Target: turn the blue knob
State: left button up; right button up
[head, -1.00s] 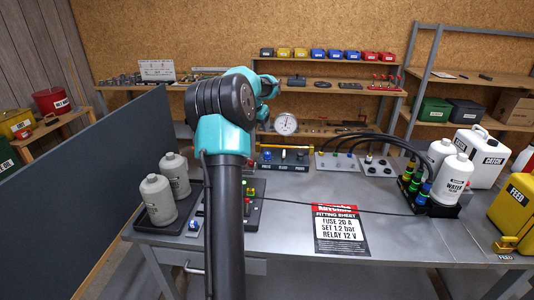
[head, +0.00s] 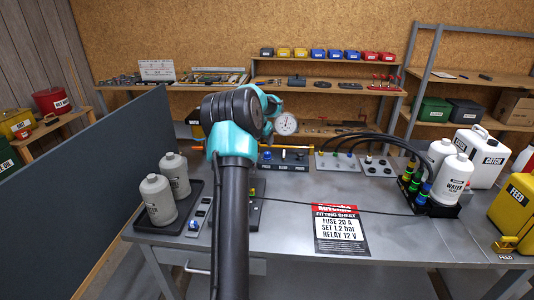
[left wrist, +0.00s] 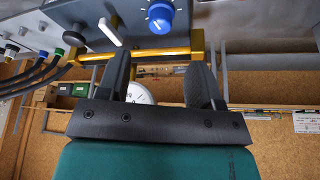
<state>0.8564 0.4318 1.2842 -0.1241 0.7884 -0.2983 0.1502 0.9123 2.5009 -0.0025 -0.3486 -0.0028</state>
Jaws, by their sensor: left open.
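The blue knob (head: 267,155) sits on a grey panel at the back of the bench, near my left arm. In the left wrist view the blue knob (left wrist: 160,15) is at the top edge, with a white pointer mark. My left gripper (left wrist: 160,64) is open and empty, its two black fingers pointing towards the panel, apart from the knob. A yellow bar (left wrist: 150,53) runs across the view by the fingertips. In the head view the left arm hides the fingertips. My right gripper is not in view.
A round gauge (head: 286,124) stands behind the panel. Grey bottles (head: 158,199) sit in a tray at left. A fitting sheet (head: 341,230) lies at front. Black hoses (head: 372,138) arch to a connector block at right. The bench's middle is mostly clear.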

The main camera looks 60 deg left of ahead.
aim_at(267, 153)
pick_arm(q)
jog(key=x, duration=0.9)
jog(key=c, duration=0.9)
